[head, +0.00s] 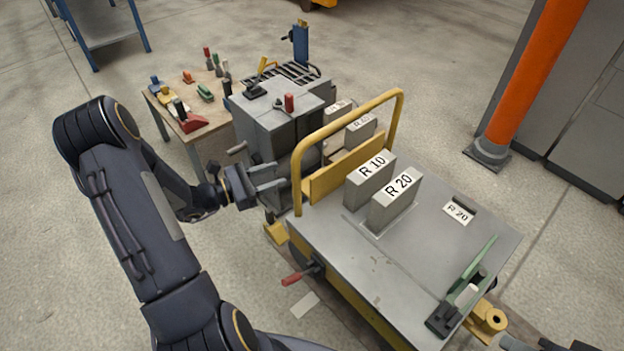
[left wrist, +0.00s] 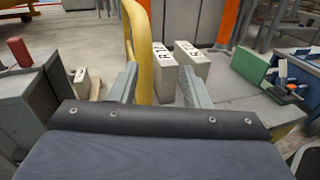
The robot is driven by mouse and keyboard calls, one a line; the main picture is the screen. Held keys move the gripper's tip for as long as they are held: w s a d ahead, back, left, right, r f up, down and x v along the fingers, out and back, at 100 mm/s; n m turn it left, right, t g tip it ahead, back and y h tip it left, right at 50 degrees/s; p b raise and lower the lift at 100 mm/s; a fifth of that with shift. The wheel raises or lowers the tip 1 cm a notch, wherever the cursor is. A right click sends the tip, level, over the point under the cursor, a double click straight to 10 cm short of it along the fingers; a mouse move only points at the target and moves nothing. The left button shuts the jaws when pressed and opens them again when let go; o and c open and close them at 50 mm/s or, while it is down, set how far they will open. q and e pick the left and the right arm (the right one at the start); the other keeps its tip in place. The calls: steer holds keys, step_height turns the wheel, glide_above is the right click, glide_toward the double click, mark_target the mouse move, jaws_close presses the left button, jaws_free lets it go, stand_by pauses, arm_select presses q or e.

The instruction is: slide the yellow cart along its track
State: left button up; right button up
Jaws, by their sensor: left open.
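The yellow cart (head: 460,240) has a grey top, yellow sides and a yellow loop handle (head: 398,105) at its far-left end. My left gripper (head: 284,177) is open at the handle's near post, its fingers pointing toward it. In the left wrist view, the handle post (left wrist: 140,40) shows between the fingertips of the left gripper (left wrist: 158,78), nearer the left finger. I cannot tell whether they touch. The track under the cart is mostly hidden. My right gripper is not in view.
Blocks marked R 10 (head: 368,185) and R 20 (head: 393,203) stand on the cart. A grey machine (head: 270,125) stands close behind the gripper. A red-handled lever (head: 298,277) sticks out of the cart's near side. A tool table (head: 160,115) is at left; an orange post (head: 535,75) is at right.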

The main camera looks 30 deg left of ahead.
mark_target(295, 168)
arm_select(q)
steer(key=shift+n+t+y, duration=0.5)
steer(key=shift+n, duration=0.3)
steer(key=w+d, duration=0.1)
steer(key=w, duration=0.1)
steer(key=w+d+f+b, duration=0.1)
steer(key=w, duration=0.2)
steer(key=w+d+f, duration=0.1)
steer(key=w, duration=0.1)
steer(key=shift+w+f+b, duration=0.2)
steer(key=shift+f+b, duration=0.05)
steer(key=shift+b, duration=0.15)
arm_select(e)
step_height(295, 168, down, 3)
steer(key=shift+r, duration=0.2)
arm_select(q)
jaws_close()
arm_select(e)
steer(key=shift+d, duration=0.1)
